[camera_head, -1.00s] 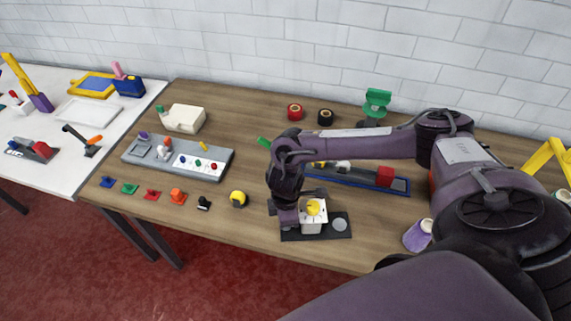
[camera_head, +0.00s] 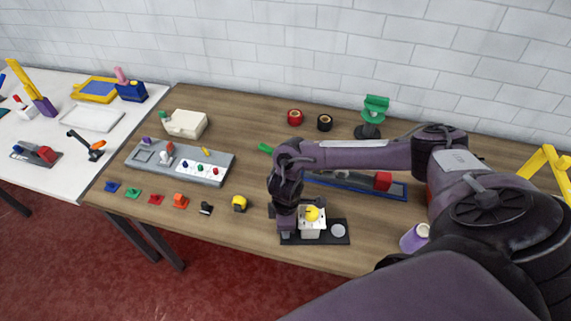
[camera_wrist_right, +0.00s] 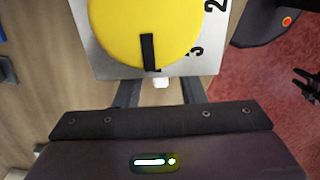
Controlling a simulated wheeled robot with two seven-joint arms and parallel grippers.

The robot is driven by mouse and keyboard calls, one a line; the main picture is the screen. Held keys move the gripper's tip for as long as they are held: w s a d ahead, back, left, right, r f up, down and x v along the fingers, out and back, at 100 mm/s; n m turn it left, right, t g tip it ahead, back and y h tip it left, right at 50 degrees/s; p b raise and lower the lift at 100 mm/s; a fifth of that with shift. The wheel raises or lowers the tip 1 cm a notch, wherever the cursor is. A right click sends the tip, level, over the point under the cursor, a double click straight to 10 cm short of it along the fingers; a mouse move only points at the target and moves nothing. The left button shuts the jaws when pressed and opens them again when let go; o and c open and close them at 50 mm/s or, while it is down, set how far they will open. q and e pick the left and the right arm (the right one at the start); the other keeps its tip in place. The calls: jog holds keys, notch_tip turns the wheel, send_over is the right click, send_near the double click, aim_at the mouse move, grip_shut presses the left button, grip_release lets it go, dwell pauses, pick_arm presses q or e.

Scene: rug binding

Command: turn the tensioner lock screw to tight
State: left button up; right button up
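A light grey tensioner block (camera_head: 310,227) with a round yellow dial (camera_head: 313,213) stands on a black base plate (camera_head: 338,239) at the table's front edge. In the right wrist view, the yellow dial (camera_wrist_right: 150,35) has a black pointer bar, with "2" and "3" printed beside it. A small white stub (camera_wrist_right: 162,83), perhaps the lock screw, sticks out at the block's near edge. My right gripper (camera_wrist_right: 160,92) has dark fingers on either side of the stub, with gaps between; they look open. In the head view the wrist hides the block's left side. My left gripper is out of view.
A blue tray with a red block (camera_head: 383,181) lies behind my right arm. A yellow knob (camera_head: 239,204) and a row of small coloured pieces lie left of the block. A purple spool (camera_head: 414,238) stands at right.

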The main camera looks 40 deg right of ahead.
notch_tip(320, 180, up, 8)
jog(key=shift+f+b, duration=0.1)
jog(key=shift+b, duration=0.45)
dwell(0.4)
